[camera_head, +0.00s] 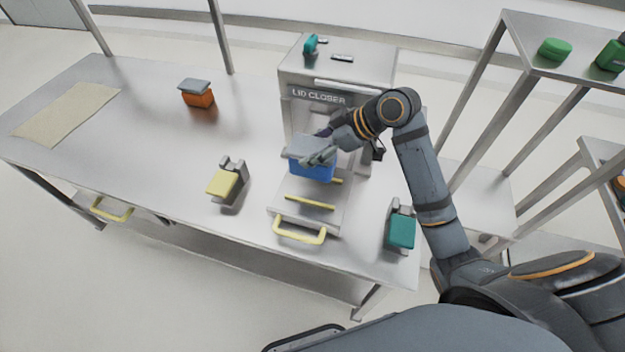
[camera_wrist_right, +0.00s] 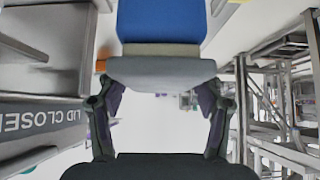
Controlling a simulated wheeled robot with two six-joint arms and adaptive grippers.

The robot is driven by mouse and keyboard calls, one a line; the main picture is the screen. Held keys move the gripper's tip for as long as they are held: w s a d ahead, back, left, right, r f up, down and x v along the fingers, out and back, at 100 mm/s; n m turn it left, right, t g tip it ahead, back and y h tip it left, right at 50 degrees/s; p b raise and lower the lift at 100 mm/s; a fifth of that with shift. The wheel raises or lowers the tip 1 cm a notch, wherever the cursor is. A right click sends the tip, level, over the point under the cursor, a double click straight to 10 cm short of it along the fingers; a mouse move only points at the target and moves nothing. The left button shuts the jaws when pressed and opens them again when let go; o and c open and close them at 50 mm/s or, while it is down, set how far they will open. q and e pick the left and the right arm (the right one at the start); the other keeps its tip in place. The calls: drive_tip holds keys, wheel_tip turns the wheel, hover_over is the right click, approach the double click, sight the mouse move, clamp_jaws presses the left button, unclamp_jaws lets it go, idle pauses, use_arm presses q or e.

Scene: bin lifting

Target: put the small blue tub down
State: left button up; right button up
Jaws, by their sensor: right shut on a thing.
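The small blue tub (camera_head: 311,171) with a grey lid (camera_head: 304,146) is at the mouth of the lid closer (camera_head: 340,67), over the back part of its pull-out tray (camera_head: 283,207). I cannot tell whether its base touches the tray. My right gripper (camera_head: 326,154) reaches in from the right and is shut on the tub at its lid. In the right wrist view, the grey lid (camera_wrist_right: 160,72) lies between the two fingers, with the blue wall (camera_wrist_right: 160,20) beyond it. The tub's underside is hidden. My left gripper is not in view.
An orange tub with a grey lid (camera_head: 197,93) stands at the back left, near a beige mat (camera_head: 66,110). A yellow-topped block (camera_head: 223,184) and a teal-topped block (camera_head: 402,231) flank the tray. Bare table lies left of the machine. Shelving (camera_head: 515,40) stands at right.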

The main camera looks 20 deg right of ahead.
sight(314, 172)
wheel_tip(314, 172, down, 5)
drive_tip(key=shift+r+p, duration=0.1)
drive_tip(key=shift+p, duration=0.2)
drive_tip(key=shift+w+f, duration=0.15)
drive_tip(key=shift+f, duration=0.6)
wheel_tip(314, 172, down, 2)
drive_tip(key=shift+f, duration=0.35)
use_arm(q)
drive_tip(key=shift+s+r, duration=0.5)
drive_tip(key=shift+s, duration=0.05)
use_arm(e)
drive_tip(key=o, duration=1.8)
drive_tip(key=shift+f, duration=0.1)
